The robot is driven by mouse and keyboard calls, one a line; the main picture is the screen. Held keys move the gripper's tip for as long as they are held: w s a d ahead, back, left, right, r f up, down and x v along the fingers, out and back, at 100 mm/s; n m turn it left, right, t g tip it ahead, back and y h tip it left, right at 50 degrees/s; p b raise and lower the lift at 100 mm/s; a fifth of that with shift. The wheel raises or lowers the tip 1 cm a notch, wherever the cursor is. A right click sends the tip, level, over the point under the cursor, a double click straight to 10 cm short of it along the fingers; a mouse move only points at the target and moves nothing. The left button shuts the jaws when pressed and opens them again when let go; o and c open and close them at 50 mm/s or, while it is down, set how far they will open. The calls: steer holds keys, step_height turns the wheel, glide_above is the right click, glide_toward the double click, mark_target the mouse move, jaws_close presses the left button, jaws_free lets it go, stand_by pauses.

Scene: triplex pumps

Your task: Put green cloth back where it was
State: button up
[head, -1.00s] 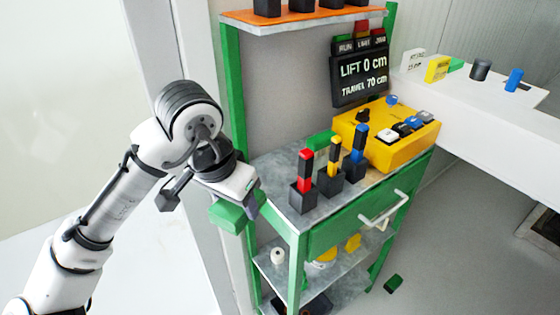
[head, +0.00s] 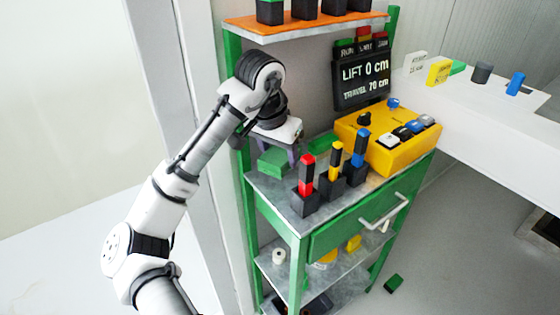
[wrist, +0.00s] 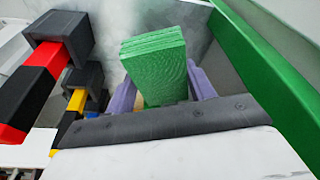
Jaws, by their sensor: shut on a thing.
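My gripper (head: 280,148) is shut on the green cloth (head: 273,161), a folded, block-like piece. It holds the cloth over the back left corner of the grey top (head: 262,186) of the green-framed stand. In the wrist view the layered cloth (wrist: 153,50) sits between the two purple fingers of my gripper (wrist: 160,85), with the grey top behind it. I cannot tell whether the cloth touches the top. Another green piece (head: 321,143) lies on the top behind the levers, partly hidden.
Red (head: 306,176), yellow (head: 335,162) and blue (head: 360,152) levers stand in dark bases right of the cloth. A yellow control box (head: 388,145) is farther right. An orange shelf (head: 300,22) hangs above. A green stand post (head: 234,70) is close to my arm.

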steer(key=shift+w+d+f, duration=0.15)
steer(key=shift+w, duration=0.2)
steer(key=shift+f, duration=1.6)
steer(key=shift+f, duration=0.2)
steer(key=o, duration=1)
steer(key=shift+c, duration=0.2)
steer(key=shift+r, duration=0.15)
